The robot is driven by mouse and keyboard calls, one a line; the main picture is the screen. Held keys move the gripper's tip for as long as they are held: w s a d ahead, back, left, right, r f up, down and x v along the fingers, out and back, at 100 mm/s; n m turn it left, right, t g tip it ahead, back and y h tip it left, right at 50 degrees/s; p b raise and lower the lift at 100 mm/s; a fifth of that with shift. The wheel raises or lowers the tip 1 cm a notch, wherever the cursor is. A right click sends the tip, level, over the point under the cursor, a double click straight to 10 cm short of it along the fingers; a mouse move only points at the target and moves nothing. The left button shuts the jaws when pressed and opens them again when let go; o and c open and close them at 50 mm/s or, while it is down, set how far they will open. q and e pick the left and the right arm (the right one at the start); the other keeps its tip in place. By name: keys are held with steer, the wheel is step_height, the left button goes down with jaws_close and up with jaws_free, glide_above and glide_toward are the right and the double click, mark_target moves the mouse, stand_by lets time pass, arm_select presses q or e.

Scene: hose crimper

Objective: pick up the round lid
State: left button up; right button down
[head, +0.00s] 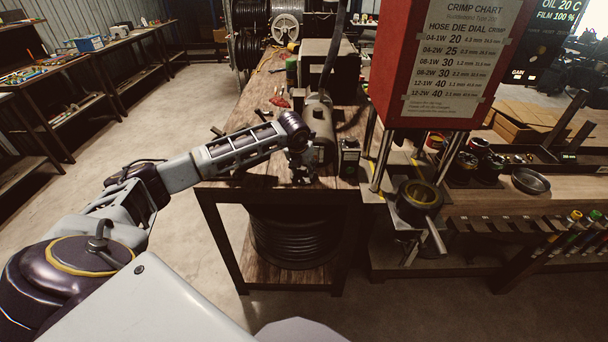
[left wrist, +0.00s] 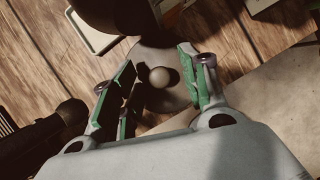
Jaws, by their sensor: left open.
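In the head view my left gripper (head: 302,168) points down at the front of the wooden bench. The lid is hidden or too small to make out there. My right gripper is not in view.
A grey cylinder (head: 320,130) and a small dark bottle (head: 348,158) stand close by on the bench. The red crimper (head: 430,60) with its chart stands to the right. A shallow round dish (head: 530,181) is farther right. The floor at left is clear.

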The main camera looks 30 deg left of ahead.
arm_select(q)
steer(key=shift+c, duration=0.4)
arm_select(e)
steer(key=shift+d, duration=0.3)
arm_select(q)
jaws_close()
steer(key=shift+r, duration=0.1)
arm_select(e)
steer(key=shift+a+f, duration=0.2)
